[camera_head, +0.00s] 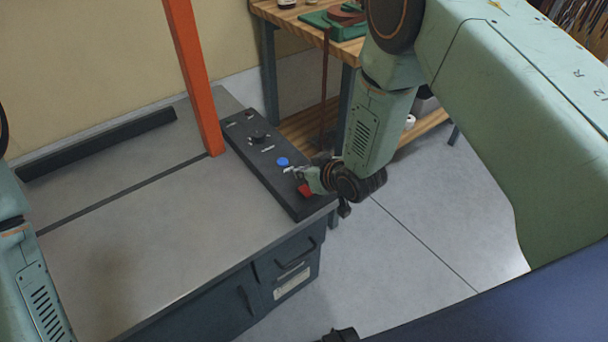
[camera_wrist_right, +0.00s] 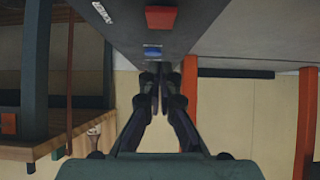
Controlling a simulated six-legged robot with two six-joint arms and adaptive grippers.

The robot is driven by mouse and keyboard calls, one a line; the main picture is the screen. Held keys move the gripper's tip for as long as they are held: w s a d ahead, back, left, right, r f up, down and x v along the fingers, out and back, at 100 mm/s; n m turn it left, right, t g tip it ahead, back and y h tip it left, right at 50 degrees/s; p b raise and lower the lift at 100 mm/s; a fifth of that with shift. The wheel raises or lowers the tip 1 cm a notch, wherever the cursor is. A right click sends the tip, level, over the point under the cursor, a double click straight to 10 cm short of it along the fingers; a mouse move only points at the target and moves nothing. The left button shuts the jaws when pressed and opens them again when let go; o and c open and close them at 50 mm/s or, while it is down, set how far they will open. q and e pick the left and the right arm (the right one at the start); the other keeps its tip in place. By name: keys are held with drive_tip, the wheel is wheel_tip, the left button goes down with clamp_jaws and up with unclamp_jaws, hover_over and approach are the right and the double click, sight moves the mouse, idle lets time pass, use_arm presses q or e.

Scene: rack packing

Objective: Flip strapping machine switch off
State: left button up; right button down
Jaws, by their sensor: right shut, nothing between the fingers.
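The strapping machine (camera_head: 130,235) has a grey top and a black control panel (camera_head: 245,150) along its right side. A red switch (camera_head: 305,190) sits at the panel's near end, partly hidden by my right gripper (camera_head: 297,172). The red switch also shows at the top of the right wrist view (camera_wrist_right: 160,17), with a blue button (camera_wrist_right: 152,52) beside it. The blue button (camera_head: 282,161) is just left of the gripper in the head view. My right gripper is shut and empty, its fingertips close to the panel; I cannot tell whether they touch it. My left gripper is out of view.
An orange upright (camera_head: 193,80) rises from the machine beside the panel. A dark bar (camera_head: 100,143) lies along the back of the top. A wooden workbench (camera_head: 310,30) with a green tool (camera_head: 340,25) stands behind. The floor (camera_head: 420,230) to the right is clear.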

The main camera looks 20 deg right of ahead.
use_arm(q)
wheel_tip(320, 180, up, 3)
drive_tip(key=p, duration=0.2)
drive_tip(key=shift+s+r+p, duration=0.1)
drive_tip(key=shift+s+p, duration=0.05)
drive_tip(key=shift+p, duration=0.15)
use_arm(e)
drive_tip(key=s+d+r, duration=0.2)
drive_tip(key=s+r, duration=0.3)
drive_tip(key=r, duration=0.4)
drive_tip(key=shift+s, duration=0.4)
drive_tip(key=b, duration=0.2)
hover_over(306, 191)
wheel_tip(306, 191, down, 6)
drive_tip(key=shift+s+f, duration=0.1)
drive_tip(key=shift+f, duration=0.3)
drive_tip(key=shift+s+d+f+b, duration=0.1)
drive_tip(key=shift+s+d+b, duration=0.15)
drive_tip(key=shift+s+b, duration=0.25)
drive_tip(key=shift+s+d+f+b, duration=0.1)
drive_tip(key=shift+s+d+b, duration=0.1)
drive_tip(key=shift+s+b, duration=0.3)
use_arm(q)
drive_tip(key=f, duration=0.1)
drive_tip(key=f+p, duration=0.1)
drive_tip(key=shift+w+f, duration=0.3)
use_arm(e)
drive_tip(key=v, duration=0.6)
drive_tip(key=shift+w, duration=0.1)
